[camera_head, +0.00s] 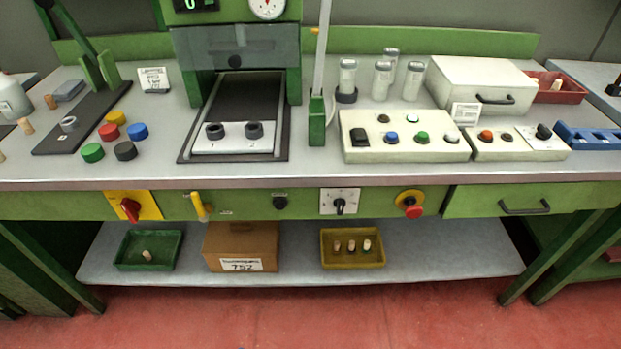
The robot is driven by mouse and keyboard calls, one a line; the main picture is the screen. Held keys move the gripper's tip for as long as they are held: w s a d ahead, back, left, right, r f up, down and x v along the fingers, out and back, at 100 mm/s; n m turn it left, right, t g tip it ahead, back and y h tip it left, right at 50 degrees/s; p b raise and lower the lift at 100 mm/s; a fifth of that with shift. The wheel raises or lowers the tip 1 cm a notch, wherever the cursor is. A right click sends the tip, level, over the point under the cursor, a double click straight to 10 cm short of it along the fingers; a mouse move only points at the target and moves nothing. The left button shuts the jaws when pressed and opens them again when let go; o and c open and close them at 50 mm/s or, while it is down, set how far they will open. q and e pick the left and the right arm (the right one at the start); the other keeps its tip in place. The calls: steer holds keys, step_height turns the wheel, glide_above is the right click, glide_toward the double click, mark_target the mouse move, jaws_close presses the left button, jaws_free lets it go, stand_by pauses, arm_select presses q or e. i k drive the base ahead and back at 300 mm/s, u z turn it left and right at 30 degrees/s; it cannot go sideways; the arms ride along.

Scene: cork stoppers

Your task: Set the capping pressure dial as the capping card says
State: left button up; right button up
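A small white card (154,79) with a few printed lines stands at the back left of the bench; its text is too small to read surely. A black dial knob (340,204) sits on a white marked plate on the green front rail; its pointer looks roughly upright, but the marks are too small to read. A round white gauge (267,8) with a red needle is on the green press, cut off at the top. Another small white card (465,112) leans against the cream box, its text unreadable. Neither of my grippers is in view.
The front rail also carries a red rotary switch (130,208) on yellow, a yellow lever (200,206), a plain black knob (279,202) and a red emergency button (410,204). Coloured caps (137,131), a cream button box (405,146) and a blue rack (588,136) stand on the bench.

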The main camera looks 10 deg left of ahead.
mark_target(340, 204)
steer(key=k, duration=1.3)
steer(key=u, duration=0.6)
steer(key=i, duration=1.15)
steer(key=z, duration=0.4)
